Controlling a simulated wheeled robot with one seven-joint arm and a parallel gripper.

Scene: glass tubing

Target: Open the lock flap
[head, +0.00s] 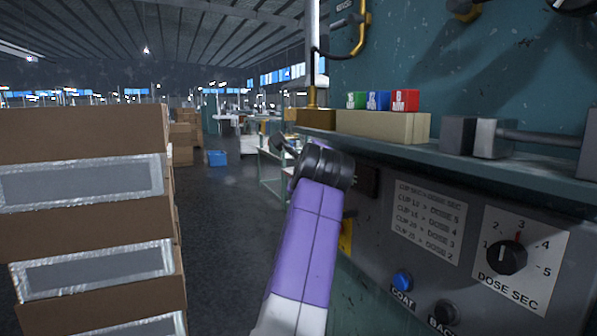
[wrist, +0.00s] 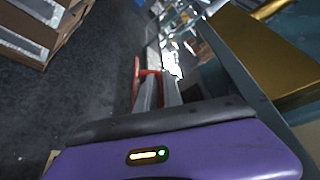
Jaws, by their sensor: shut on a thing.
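My gripper (wrist: 158,92) shows in the wrist view as two grey fingers close together, pointing away from the camera. A thin red piece (wrist: 150,72) is at the fingertips, and the fingers are shut on it. I cannot tell whether this piece is part of the lock flap; no flap stands out clearly in either view. In the head view my purple arm reaches forward along the green machine (head: 450,75), and its black wrist joint hides most of what lies beyond, the fingers included.
The machine's shelf carries a cream block (head: 383,125) with green, blue and red pieces on top. A panel with a dose knob (head: 506,257) is at right. Stacked cartons (head: 85,135) stand at left. A blue bin (head: 216,158) is on the open floor between.

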